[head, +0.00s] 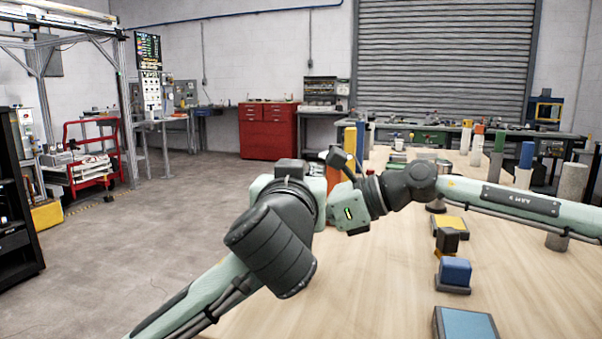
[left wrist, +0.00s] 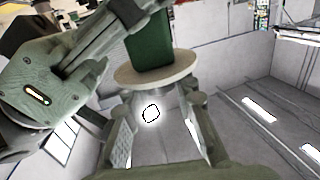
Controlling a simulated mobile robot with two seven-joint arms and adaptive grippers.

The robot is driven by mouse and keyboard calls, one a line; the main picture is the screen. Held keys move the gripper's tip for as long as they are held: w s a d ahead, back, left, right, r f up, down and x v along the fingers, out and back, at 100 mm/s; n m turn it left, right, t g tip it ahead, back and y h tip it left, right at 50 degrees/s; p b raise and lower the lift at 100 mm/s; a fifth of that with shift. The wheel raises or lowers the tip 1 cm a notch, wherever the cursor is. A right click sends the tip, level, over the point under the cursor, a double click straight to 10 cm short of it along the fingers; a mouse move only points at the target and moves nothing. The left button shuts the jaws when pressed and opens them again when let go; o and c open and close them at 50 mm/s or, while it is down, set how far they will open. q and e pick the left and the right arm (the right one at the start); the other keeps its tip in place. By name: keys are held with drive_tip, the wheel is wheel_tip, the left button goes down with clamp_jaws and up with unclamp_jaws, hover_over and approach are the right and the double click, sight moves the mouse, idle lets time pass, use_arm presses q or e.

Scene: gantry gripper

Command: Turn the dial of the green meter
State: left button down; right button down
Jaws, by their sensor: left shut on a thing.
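The green meter shows in the left wrist view as a dark green block (left wrist: 150,42) next to a pale round disc (left wrist: 155,69), which looks like its dial. The fingers of my left gripper (left wrist: 160,105) reach up to the disc from both sides and are shut on it. Part of the block is cut off by the top edge. In the head view my arms cross above the table's left side. They hide the left fingertips, and I cannot make out the meter there. My right gripper cannot be made out in either view.
Several coloured cylinders stand towards the back, one green (head: 497,142). A red cabinet (head: 267,130) stands beyond.

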use_arm(q)
drive_tip(key=shift+w+a+r, duration=0.1)
drive_tip(key=shift+a, duration=0.1)
use_arm(e)
drive_tip(key=shift+d+f, duration=0.1)
use_arm(q)
drive_tip(key=c, duration=1.2)
unclamp_jaws()
drive_tip(key=shift+d, duration=0.1)
drive_tip(key=shift+s, duration=0.25)
drive_tip(key=s, duration=0.7)
drive_tip(key=s+a, duration=0.1)
drive_tip(key=s, duration=0.3)
drive_tip(key=shift+s+a, duration=0.1)
drive_tip(key=shift+s, duration=0.25)
use_arm(e)
drive_tip(key=c, duration=0.9)
unclamp_jaws()
